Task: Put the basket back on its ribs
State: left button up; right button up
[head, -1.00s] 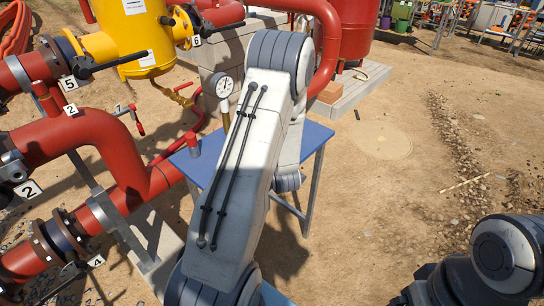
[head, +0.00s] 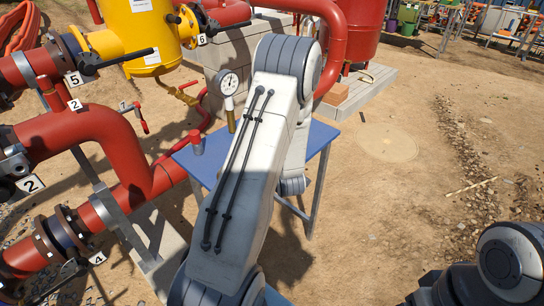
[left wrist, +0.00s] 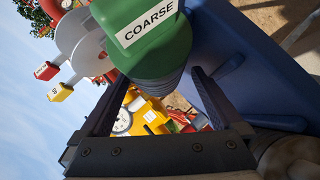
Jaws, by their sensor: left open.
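A green block labelled COARSE (left wrist: 150,42) fills the upper middle of the left wrist view, with a dark ribbed cylindrical part (left wrist: 165,80) beside it. I cannot tell whether these belong to the basket. My left gripper (left wrist: 160,82) is open, its two dark fingers apart near the ribbed part; I see nothing clamped between them. In the head view my left arm hides that gripper and much of the blue table (head: 318,136). No basket or its ribs can be made out there. My right gripper is out of view; only part of that arm shows at lower right.
Red pipes (head: 90,150) with numbered valves and a yellow vessel (head: 140,38) crowd the left. Sandy ground (head: 400,200) to the right is largely clear.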

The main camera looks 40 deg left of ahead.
pick_arm(q)
jog(key=shift+s+d, duration=0.2)
jog(key=shift+d, duration=0.05)
jog(key=shift+w+a, duration=0.15)
jog(key=shift+w+a, duration=0.15)
dwell(0.4)
jog(key=s+d+r, duration=0.1)
jog(key=s+d, duration=0.1)
jog(key=d, duration=0.4)
jog(key=shift+s+d+r, duration=0.2)
jog(key=shift+s+r, duration=0.05)
jog(key=shift+r, duration=0.05)
dwell(0.6)
